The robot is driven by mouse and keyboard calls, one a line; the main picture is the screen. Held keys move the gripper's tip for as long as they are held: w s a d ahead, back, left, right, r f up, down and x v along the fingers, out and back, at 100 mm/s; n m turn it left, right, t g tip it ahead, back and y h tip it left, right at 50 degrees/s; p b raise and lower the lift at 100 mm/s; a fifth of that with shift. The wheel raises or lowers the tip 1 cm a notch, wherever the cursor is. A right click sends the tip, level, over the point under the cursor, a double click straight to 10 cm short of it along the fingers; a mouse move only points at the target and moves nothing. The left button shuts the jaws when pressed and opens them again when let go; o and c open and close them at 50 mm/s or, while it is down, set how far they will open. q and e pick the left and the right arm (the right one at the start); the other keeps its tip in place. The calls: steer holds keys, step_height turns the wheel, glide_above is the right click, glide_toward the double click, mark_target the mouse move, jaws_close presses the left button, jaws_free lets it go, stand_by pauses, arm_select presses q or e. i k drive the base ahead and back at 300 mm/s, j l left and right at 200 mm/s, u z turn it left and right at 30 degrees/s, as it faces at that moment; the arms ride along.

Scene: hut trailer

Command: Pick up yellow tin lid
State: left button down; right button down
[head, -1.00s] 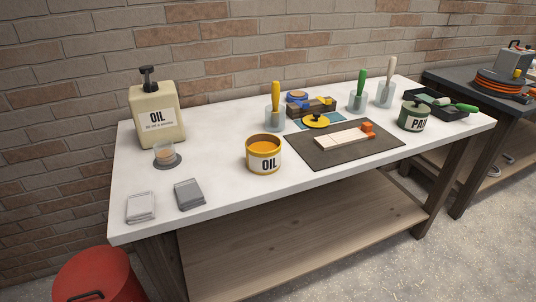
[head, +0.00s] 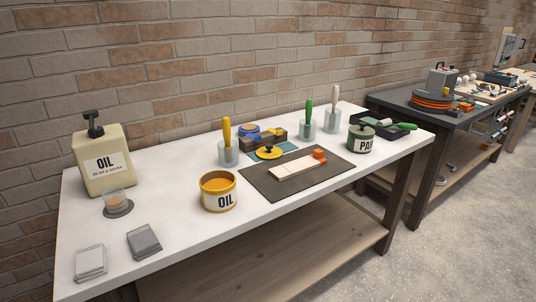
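The yellow tin lid (head: 269,153) is a flat round disc with a dark knob on top. It lies toward the back of the white table, just behind the dark mat, partly on a teal sheet (head: 289,148). The open yellow oil tin (head: 219,193) stands in front and to the left of it, with "OIL" on its label. Neither of my grippers shows in the head view.
The white workbench (head: 180,239) stands against a brick wall. Near the lid are a cup with a yellow-handled brush (head: 227,137), a wooden block (head: 269,137) and the dark mat (head: 262,182) with a pale board. An oil pump bottle (head: 103,165) stands left.

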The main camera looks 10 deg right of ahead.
mark_target(269, 152)
steer(key=i+l+u, duration=0.15)
steer(key=l, duration=0.2)
steer(key=i+l+u, duration=0.1)
steer(key=i+l, duration=0.2)
steer(key=i+l+u, duration=0.15)
steer(key=l, duration=0.3)
steer(key=i+l+u, duration=0.1)
steer(key=l, duration=0.3)
steer(key=i, duration=0.1)
